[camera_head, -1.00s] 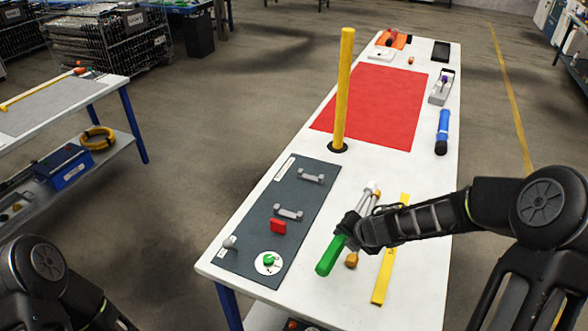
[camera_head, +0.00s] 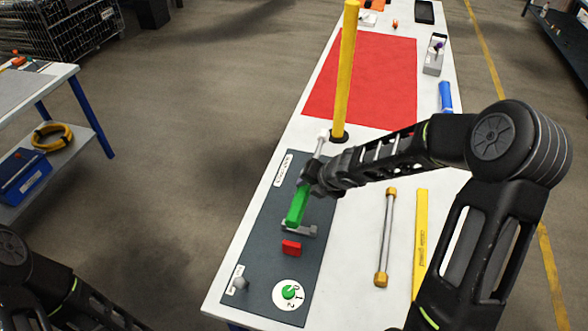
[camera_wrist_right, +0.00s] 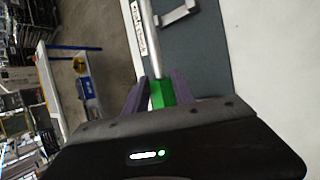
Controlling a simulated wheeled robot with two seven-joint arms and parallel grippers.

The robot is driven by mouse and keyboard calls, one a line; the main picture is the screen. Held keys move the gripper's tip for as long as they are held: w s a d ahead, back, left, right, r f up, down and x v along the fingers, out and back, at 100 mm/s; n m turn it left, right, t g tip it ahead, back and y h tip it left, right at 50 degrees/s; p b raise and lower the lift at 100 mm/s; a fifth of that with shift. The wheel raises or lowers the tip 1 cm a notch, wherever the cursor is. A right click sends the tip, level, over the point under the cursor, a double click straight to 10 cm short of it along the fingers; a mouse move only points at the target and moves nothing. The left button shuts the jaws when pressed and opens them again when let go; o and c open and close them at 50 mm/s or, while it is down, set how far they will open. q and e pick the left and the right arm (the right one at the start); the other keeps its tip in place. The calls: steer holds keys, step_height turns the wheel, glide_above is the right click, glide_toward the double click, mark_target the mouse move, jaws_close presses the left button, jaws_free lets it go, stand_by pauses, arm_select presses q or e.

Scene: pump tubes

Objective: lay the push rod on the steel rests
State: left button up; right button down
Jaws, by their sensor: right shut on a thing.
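The push rod has a green handle (camera_head: 297,206), a steel shaft and a pale tip. My right gripper (camera_head: 310,182) is shut on it over the grey panel (camera_head: 262,245), near the handle's shaft end. In the right wrist view the green handle (camera_wrist_right: 161,93) sits between the fingers and the shaft runs upward. One steel rest (camera_head: 300,229) shows close to the handle's lower end; I cannot tell whether they touch. The other steel rest (camera_wrist_right: 177,12) shows beside the shaft in the wrist view; my gripper hides it in the head view. My left gripper is out of view.
A yellow post (camera_head: 345,80) stands just beyond the panel. A red block (camera_head: 291,248) and a green knob (camera_head: 289,292) are on the panel. A rod with orange ends (camera_head: 387,235) and a yellow strip (camera_head: 420,235) lie to the right. The red mat (camera_head: 370,80) is clear.

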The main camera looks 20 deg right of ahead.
steer(key=shift+s+r, duration=0.2)
steer(key=shift+s, duration=0.1)
steer(key=shift+w+f, duration=0.15)
steer(key=shift+f, duration=0.1)
step_height(320, 180, down, 6)
steer(key=b, duration=0.5)
steer(key=shift+r, duration=0.25)
step_height(320, 180, down, 2)
steer(key=b, duration=0.3)
steer(key=shift+f, duration=0.25)
steer(key=shift+s+f, duration=0.2)
steer(key=shift+f, duration=0.05)
